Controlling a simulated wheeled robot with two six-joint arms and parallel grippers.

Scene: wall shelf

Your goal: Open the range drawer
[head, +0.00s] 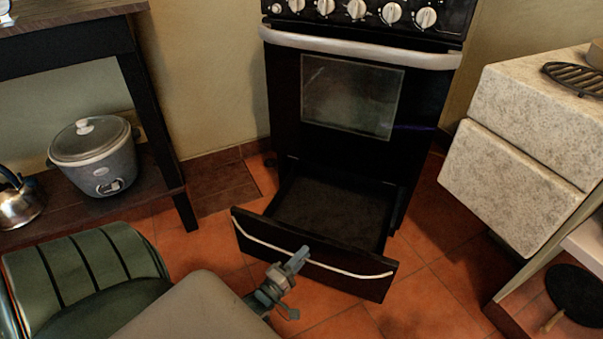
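The range (345,165) is black with white knobs, a pale oven handle and a glass window in its closed oven door. Its bottom drawer (335,205) is pulled well out, and its dark inside looks empty. The drawer front (345,280) carries a long pale handle (345,269). My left gripper (296,284) is in front of the drawer front, near the middle of the handle. Its fingers look spread apart, with one overlapping the handle line in the picture. I cannot tell whether it touches the handle. My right gripper is not in view.
A dark table (75,30) with a lower shelf holding a rice cooker (100,165) and a kettle (20,205) stands left. A green chair (85,265) is at lower left. A stone-fronted cabinet (530,130) juts out right. Tiled floor (440,285) is clear right of the drawer.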

